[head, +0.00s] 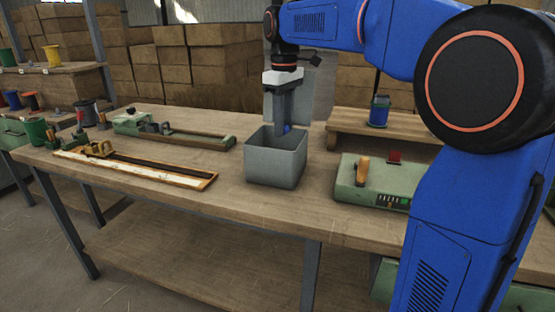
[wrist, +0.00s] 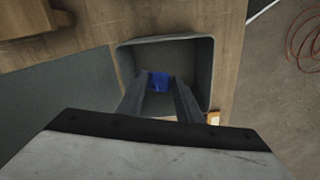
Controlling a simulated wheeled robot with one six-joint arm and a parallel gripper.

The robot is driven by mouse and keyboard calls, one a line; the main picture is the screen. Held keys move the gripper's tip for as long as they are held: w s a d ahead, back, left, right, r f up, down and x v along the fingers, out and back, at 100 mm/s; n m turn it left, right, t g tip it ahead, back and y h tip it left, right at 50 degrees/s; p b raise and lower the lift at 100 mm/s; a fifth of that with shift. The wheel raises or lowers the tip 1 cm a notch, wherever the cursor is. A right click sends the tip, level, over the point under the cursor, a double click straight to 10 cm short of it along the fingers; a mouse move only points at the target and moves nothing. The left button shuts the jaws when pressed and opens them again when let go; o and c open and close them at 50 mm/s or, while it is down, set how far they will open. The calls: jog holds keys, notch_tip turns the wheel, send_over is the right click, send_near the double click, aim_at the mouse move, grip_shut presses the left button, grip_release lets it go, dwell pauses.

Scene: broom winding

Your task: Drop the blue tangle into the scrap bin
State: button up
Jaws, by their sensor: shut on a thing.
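The blue tangle (wrist: 159,82) sits between the two fingertips of my gripper (wrist: 160,90) in the wrist view. A small bit of blue also shows at the fingers in the head view (head: 287,128). My gripper (head: 286,130) is shut on the tangle and points straight down. The grey scrap bin (head: 276,167) stands open on the workbench, and the fingertips are at its opening. In the wrist view the bin's rim (wrist: 211,70) surrounds the tangle, and the bin looks otherwise empty. The exact height of the tangle against the rim is hard to tell.
A green machine (head: 372,183) with an orange handle stands right of the bin. A blue spool (head: 379,111) sits on a wooden shelf behind it. Green and wooden fixtures (head: 185,136) lie to the left. A grey upright panel (head: 316,92) is behind my gripper.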

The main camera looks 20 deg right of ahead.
jog(key=shift+f, duration=0.4)
jog(key=o, duration=1.1)
jog(key=shift+r, duration=0.15)
notch_tip(320, 180, up, 17)
jog(key=shift+s, duration=0.1)
